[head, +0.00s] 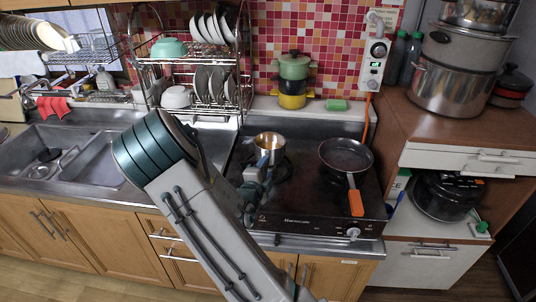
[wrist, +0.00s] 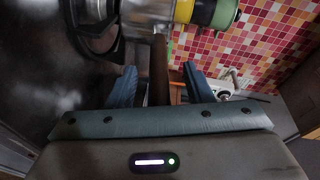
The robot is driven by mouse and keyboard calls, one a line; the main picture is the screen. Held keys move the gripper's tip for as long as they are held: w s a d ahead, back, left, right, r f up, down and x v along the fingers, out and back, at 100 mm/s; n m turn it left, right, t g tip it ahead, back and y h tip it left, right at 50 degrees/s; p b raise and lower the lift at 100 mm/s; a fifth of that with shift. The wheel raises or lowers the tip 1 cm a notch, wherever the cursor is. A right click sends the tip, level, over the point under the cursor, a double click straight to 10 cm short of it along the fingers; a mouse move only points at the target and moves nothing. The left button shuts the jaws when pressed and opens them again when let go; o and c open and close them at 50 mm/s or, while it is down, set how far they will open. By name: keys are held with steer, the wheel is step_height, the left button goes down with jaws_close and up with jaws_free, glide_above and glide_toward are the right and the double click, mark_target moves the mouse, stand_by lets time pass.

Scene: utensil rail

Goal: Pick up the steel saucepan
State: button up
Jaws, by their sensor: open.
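The steel saucepan (head: 270,138) sits on the left of the black stove top in the head view. Its upper body shows; my gripper hides its front. In the wrist view the shiny saucepan body (wrist: 147,14) is at the top edge, and its brown handle (wrist: 159,65) points down between my fingers. My gripper (head: 262,168) is just in front of the saucepan. In the wrist view my gripper (wrist: 160,84) is open, with one blue finger on each side of the handle. Gaps show between the handle and both fingers.
A frying pan (head: 345,155) with an orange handle stands on the right of the stove (head: 310,190). Stacked green and yellow pots (head: 293,85) stand behind. A dish rack (head: 196,85) and sink (head: 97,160) are left; large pots (head: 452,90) are on the right counter.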

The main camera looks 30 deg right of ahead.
steer(key=shift+d, duration=0.1)
jaws_close()
steer(key=shift+w, duration=0.1)
steer(key=shift+r, duration=0.25)
